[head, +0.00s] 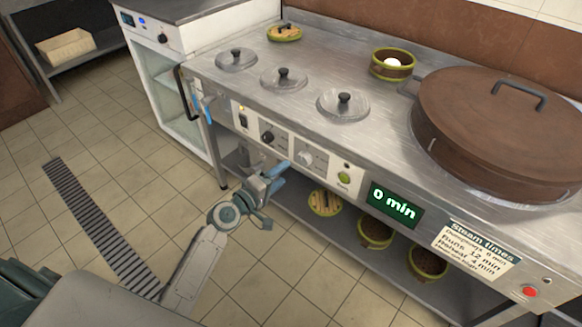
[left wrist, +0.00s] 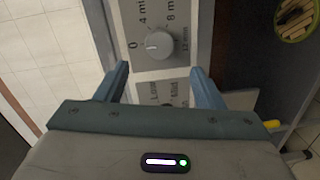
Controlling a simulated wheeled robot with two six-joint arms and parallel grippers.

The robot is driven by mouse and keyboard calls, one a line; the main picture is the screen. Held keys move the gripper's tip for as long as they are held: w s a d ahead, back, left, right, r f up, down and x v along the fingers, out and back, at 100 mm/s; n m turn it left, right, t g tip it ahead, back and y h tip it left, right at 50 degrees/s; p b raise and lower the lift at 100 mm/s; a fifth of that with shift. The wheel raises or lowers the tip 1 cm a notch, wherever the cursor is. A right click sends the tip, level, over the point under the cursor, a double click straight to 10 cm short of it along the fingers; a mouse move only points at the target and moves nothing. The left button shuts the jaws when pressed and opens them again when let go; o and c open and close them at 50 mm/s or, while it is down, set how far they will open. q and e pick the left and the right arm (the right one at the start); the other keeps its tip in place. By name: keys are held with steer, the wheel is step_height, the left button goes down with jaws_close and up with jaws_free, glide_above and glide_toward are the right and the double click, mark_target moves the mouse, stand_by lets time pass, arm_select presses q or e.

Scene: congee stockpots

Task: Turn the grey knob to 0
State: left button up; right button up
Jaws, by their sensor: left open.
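The grey knob (head: 305,158) is on the cooker's front panel; the left wrist view also shows the grey knob (left wrist: 159,46), with marks 0, 4, 8 and 12 min around it. Its white pointer mark is on its left side, facing the 0. The green display (head: 394,205) reads 0 min. My left gripper (head: 277,177) is just in front of the panel, below and left of the knob. In the left wrist view its open fingers (left wrist: 161,80) are empty, with the knob beyond their tips, apart from them. My right gripper is not in view.
A black knob (head: 268,138) is left of the grey one, and a green button (head: 344,178) is right of it. Lidded pots (head: 343,105) and a large brown-lidded pot (head: 500,125) are on the counter. Baskets (head: 375,233) stand on the shelf below. Floor is clear at left.

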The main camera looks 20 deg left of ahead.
arm_select(q)
steer(key=shift+v, duration=1.5)
steer(key=shift+w, duration=0.1)
